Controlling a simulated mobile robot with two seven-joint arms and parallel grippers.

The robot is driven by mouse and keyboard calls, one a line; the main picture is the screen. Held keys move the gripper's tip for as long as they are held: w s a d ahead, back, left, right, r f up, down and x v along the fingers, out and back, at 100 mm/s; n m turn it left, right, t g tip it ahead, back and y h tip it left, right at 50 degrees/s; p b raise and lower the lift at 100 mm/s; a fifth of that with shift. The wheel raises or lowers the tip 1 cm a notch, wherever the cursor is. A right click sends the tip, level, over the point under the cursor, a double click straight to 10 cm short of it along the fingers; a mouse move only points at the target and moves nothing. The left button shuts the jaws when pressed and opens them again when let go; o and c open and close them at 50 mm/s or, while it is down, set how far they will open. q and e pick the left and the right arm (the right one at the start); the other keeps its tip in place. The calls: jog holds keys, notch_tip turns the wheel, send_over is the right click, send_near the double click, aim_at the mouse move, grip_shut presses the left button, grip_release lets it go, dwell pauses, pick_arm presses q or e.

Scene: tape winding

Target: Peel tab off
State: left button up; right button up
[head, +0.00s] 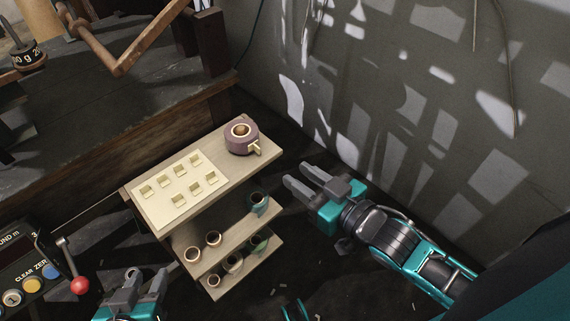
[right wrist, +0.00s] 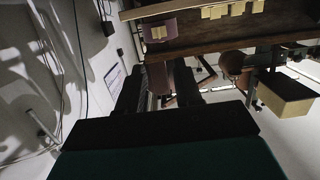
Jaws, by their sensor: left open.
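A purple tape roll (head: 238,146) with a pale core lies on the top shelf of a small wooden rack, near its right end. A small cream tab (head: 254,148) sticks out at its front right side. The roll (right wrist: 158,22) and its tab (right wrist: 158,33) also show in the right wrist view, beyond the fingers. My right gripper (head: 308,180) is open and empty, right of the rack and apart from the roll. It also shows in the right wrist view (right wrist: 160,85). My left gripper (head: 146,277) is open at the bottom left, in front of the rack, with nothing visible between its fingers.
A cream tray (head: 160,211) with several small square pieces lies on the top shelf, left of the roll. Lower shelves hold several small rolls (head: 193,254). A dark workbench (head: 120,105) stands behind, a grey wall (head: 390,90) at right. A red-knobbed lever (head: 79,286) is at lower left.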

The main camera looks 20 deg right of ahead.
aim_at(259, 149)
jog(key=b+x, duration=0.2)
jog(key=x, duration=1)
jog(key=shift+s, duration=0.1)
grip_shut()
jog(key=shift+s+d, duration=0.15)
jog(key=shift+s, duration=0.15)
dwell(0.5)
jog(key=shift+p+v, duration=0.45)
jog(key=shift+v, duration=0.4)
jog(key=shift+s+d+f+p, duration=0.15)
jog(key=shift+s+d+p, duration=0.15)
jog(key=shift+s, duration=0.45)
jog(key=shift+s+d+f+p, duration=0.15)
jog(key=shift+s+d+p, duration=0.1)
jog(key=shift+s, duration=0.5)
